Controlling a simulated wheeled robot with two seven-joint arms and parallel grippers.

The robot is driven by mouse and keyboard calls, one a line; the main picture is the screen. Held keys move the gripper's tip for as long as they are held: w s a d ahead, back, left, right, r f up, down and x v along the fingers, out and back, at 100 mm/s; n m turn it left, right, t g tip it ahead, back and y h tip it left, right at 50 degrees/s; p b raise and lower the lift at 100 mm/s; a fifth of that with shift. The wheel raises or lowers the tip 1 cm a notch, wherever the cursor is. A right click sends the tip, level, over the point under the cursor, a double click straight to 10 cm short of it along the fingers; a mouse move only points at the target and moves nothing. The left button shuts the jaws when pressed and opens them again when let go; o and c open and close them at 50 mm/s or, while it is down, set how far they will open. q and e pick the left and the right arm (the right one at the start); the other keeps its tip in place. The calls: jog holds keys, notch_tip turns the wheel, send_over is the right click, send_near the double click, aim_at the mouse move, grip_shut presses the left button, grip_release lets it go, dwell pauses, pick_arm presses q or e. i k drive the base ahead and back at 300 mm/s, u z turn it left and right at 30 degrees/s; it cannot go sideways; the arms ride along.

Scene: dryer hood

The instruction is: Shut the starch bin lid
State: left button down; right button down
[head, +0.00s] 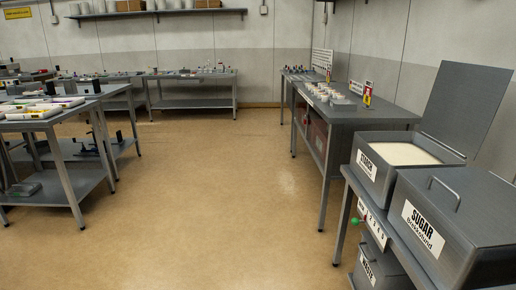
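The starch bin (371,181) is a grey box with a white STARCH label, standing on a grey bench at the right. Its lid (462,105) is a flat grey panel standing raised at the bin's back edge, so the bin is open. Pale powder (403,153) shows inside. Neither of my grippers shows in the head view.
A closed sugar bin (459,224) with a handle stands in front of the starch bin on the same bench. A green knob (355,221) sticks out at the bench's front. Another bench (385,114) with small containers stands beyond. The middle floor (215,190) is clear.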

aim_at(464, 100)
jog(key=u, duration=0.25)
jog(key=i, duration=2.35)
jog(key=z, duration=1.25)
jog(key=i, duration=1)
jog(key=z, duration=0.8)
